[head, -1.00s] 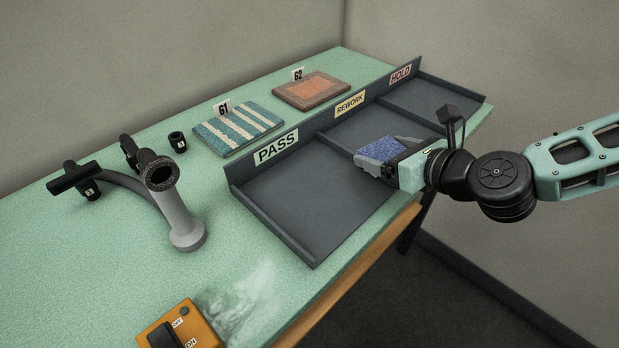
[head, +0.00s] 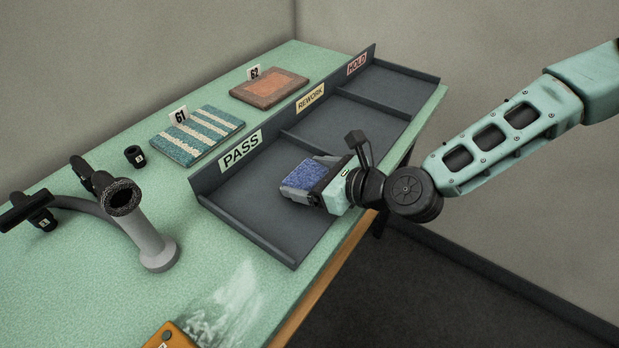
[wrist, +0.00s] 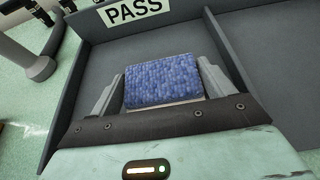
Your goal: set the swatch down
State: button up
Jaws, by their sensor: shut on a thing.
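The swatch (head: 308,172) is a small blue tufted piece with a pale edge. My gripper (head: 306,180) is shut on it, one finger on each side. In the wrist view the swatch (wrist: 162,80) sits between the two grey fingers, with the PASS compartment floor behind it. The tray (head: 245,208) is dark grey with compartments labelled PASS (head: 241,149), REWORK (head: 311,96) and HOLD (head: 357,63). The gripper and swatch are over the PASS compartment, toward its right side. I cannot tell how high the swatch is above the floor.
Striped sample 61 (head: 197,135) and orange-brown sample 62 (head: 269,88) lie behind the tray. A grey stand (head: 153,245) with dark round tool heads is at left. An orange switch box (head: 170,337) is at the front. The PASS compartment is otherwise empty.

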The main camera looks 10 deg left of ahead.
jog(key=shift+f, duration=0.45)
jog(key=shift+f, duration=0.2)
jog(key=o, duration=0.9)
jog(key=shift+r, duration=0.15)
jog(key=shift+d+r, duration=0.15)
jog(key=v, duration=1.1)
jog(key=shift+s+d+r+b, duration=0.1)
jog(key=shift+s+d+b, duration=0.15)
jog(key=shift+b, duration=0.15)
